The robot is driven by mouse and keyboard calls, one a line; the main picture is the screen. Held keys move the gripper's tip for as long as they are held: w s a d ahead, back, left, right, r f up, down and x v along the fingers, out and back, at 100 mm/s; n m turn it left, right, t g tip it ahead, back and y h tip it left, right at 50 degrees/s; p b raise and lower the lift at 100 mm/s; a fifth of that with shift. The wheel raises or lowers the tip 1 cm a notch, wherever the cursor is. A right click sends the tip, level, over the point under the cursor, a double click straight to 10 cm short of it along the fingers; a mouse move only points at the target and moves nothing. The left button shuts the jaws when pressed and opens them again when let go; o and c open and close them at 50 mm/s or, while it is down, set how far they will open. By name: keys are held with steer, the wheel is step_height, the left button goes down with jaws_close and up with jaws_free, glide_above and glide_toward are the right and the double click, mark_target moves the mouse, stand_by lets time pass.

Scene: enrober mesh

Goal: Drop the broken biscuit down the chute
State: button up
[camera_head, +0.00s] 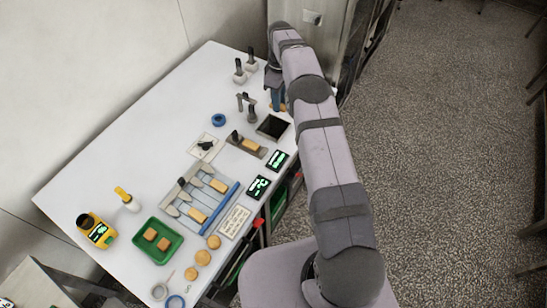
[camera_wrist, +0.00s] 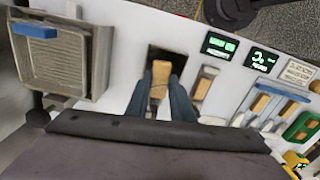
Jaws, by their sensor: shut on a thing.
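My gripper (camera_head: 276,99) is shut on a tan biscuit piece (camera_wrist: 160,72), which shows between the two blue-grey fingers in the wrist view. In that view the piece is over the dark square opening of the chute (camera_wrist: 178,60). In the head view the chute opening (camera_head: 273,127) is a dark square in the table top, and my gripper is just beyond it, near the table's far right edge. A bit of tan shows beside the fingers there. The piece's lower end and its exact height above the opening cannot be told.
A metal holder with a biscuit (camera_head: 250,144) lies close to the chute. Two dark displays (camera_head: 259,187) stand along the right edge. A mesh with several biscuits (camera_head: 198,202) and a green tray (camera_head: 142,243) lie nearer. A blue ring (camera_head: 218,120) lies left of the chute.

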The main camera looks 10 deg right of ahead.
steer(key=shift+f+b, duration=1.25)
steer(key=shift+f, duration=1.15)
steer(key=o, duration=0.9)
steer(key=shift+c, duration=0.2)
steer(key=shift+r, duration=0.2)
step_height(320, 180, up, 7)
steer(key=b, duration=0.2)
steer(key=shift+b, duration=0.3)
